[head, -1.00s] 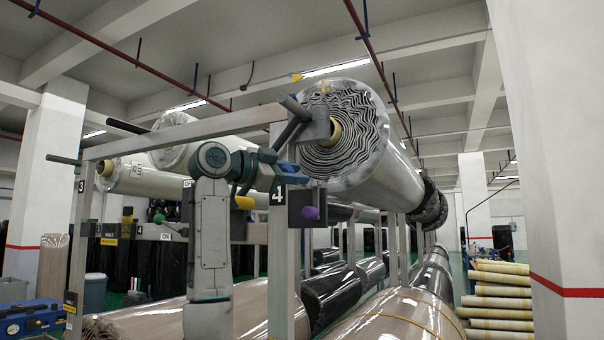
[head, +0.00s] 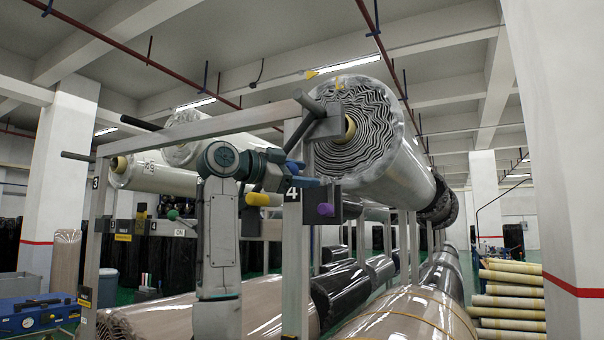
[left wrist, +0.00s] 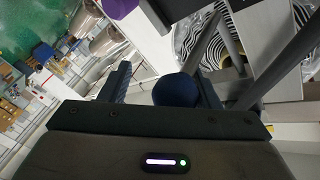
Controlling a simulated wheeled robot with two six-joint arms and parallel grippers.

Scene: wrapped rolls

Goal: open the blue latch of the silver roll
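The silver roll (head: 405,165) lies high on the rack with its wavy layered end towards me. A grey bracket with a dark lever (head: 322,117) sits at its core. My left gripper (head: 302,173) is at the top of the front post, below the bracket. In the left wrist view, a round dark blue knob (left wrist: 177,90), which looks like the blue latch's end, sits between the open fingers of my left gripper (left wrist: 160,86). A gap shows on its left; I cannot tell whether the right finger touches it. My right gripper is not in view.
A yellow knob (head: 257,199) and a purple knob (head: 326,209) are close to my left gripper. The rack's post (head: 296,255) and top bar (head: 200,132) stand close to my arm. Yellow rolls (head: 508,300) are stacked at the right.

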